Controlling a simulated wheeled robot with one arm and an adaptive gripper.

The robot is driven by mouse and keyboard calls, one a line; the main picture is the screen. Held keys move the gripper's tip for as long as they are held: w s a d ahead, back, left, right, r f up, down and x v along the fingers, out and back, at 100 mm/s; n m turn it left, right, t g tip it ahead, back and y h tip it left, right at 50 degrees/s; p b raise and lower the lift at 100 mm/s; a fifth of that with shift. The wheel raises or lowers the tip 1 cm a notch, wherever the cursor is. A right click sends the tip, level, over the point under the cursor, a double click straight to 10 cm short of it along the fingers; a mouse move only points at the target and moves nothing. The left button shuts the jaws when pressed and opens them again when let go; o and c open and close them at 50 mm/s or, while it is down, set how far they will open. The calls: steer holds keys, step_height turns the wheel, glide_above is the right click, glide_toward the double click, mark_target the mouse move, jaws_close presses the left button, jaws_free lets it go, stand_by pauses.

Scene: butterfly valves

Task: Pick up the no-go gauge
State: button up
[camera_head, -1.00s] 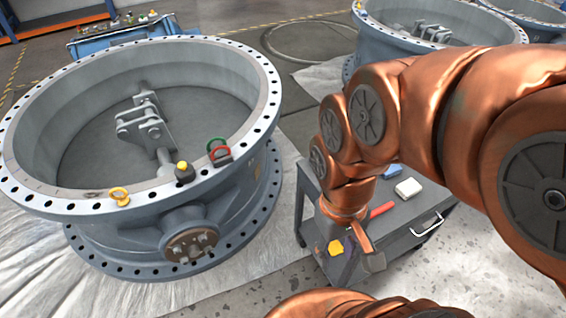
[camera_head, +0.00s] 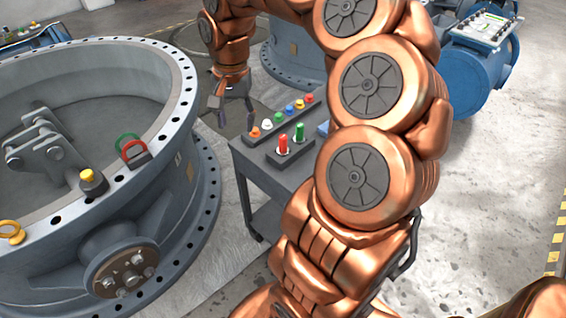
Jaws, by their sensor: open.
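A red-topped plug gauge (camera_head: 283,143) and a green-topped one (camera_head: 300,132) stand upright side by side in a dark block (camera_head: 286,158) on the cart. A red ring (camera_head: 121,150) and a green ring (camera_head: 118,140) stand on the near valve's flange. No label is readable; red suggests no-go, but I cannot tell which red gauge is meant. My gripper (camera_head: 236,112) is open and empty, fingers pointing down, left of and behind the plug gauges, near the cart's far left corner. It touches neither plug gauge.
A rack (camera_head: 282,119) with several coloured knobs lies behind the plug gauges, close to my gripper. My arm covers the cart's right part. The large valve (camera_head: 185,150) stands left of the cart (camera_head: 243,160), with a yellow-topped piece (camera_head: 88,176) and yellow ring (camera_head: 12,230) on its flange.

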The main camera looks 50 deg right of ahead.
mark_target(282, 137)
steer(key=d+f+m+b, duration=0.1)
steer(key=d+f+m, duration=0.1)
steer(key=d, duration=0.3)
steer(key=d+f+m+b, duration=0.2)
steer(key=d+f+m, duration=0.1)
steer(key=d+f, duration=0.2)
steer(key=d+f+m+b, duration=0.2)
steer(key=d+f, duration=0.2)
steer(key=d, duration=0.1)
steer(key=shift+w+f, duration=0.15)
steer(key=shift+w, duration=0.2)
steer(key=shift+s+d+f, duration=0.1)
steer(key=shift+d+f, duration=0.1)
steer(key=shift+f, duration=1.6)
steer(key=shift+s+d+f, duration=0.1)
steer(key=shift+d+f, duration=0.05)
steer(key=shift+f, duration=1.65)
steer(key=shift+w, duration=0.1)
steer(key=shift+c, duration=0.3)
jaws_close()
